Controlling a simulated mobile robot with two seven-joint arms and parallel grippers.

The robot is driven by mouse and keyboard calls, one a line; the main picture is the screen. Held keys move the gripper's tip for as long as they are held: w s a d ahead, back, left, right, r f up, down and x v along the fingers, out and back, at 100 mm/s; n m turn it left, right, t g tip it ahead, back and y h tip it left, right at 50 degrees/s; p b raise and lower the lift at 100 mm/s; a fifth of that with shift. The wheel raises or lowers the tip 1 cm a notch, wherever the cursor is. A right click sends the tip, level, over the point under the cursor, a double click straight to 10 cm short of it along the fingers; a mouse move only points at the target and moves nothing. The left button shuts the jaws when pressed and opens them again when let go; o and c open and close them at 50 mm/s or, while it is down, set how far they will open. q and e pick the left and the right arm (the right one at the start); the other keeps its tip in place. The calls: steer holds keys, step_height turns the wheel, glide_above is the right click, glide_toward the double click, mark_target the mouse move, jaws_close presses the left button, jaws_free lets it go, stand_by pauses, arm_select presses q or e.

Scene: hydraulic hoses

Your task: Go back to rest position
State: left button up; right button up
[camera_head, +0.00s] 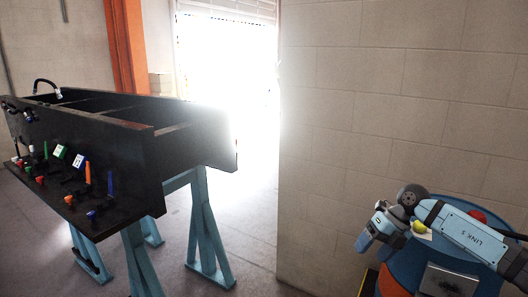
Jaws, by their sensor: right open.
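My right arm comes in from the right edge, and its blue-grey gripper (366,241) points down and to the left. It is open and I see nothing between its fingers. It is in front of the block wall, apart from the dark workbench at left. My left gripper is not in view. The dark bench (110,140) carries a curved black hose (46,86) at its far left end. Its front panel holds several small coloured fittings and handles, among them an orange handle (87,173) and a blue one (110,183).
The bench stands on light blue trestle legs (203,230). A pale block wall (400,100) fills the right side. A blue drum-like object (400,268) stands under my right arm, with a small yellow thing (419,227) near its top. Floor between bench and wall is clear, towards a bright doorway.

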steer(key=s+a+f+m+t+y+p, duration=0.1)
steer(key=s+a+f+m+t+y, duration=0.2)
steer(key=s+a+y, duration=0.5)
steer(key=s+a+f+m+t+y+p, duration=0.1)
steer(key=s+a+m+t+y, duration=0.3)
steer(key=a, duration=0.8)
steer(key=s+d+f+m+t+h+p, duration=0.1)
steer(key=s+d+f+m+h, duration=0.2)
steer(key=m, duration=0.6)
steer(key=s+d+f+m+t+h+p, duration=0.1)
steer(key=s+d+f+m+h, duration=0.3)
steer(key=s+f+m, duration=0.5)
steer(key=s+d+f+m+t+h+p, duration=0.1)
steer(key=s+d+f+m+h, duration=0.3)
steer(key=s+m, duration=0.5)
steer(key=s+f+t+h, duration=0.1)
steer(key=s+f+h, duration=0.1)
steer(key=h, duration=0.1)
steer(key=shift+s+d+h, duration=0.15)
steer(key=shift+s+h, duration=0.05)
steer(key=shift+h, duration=0.1)
steer(key=shift+c, duration=0.4)
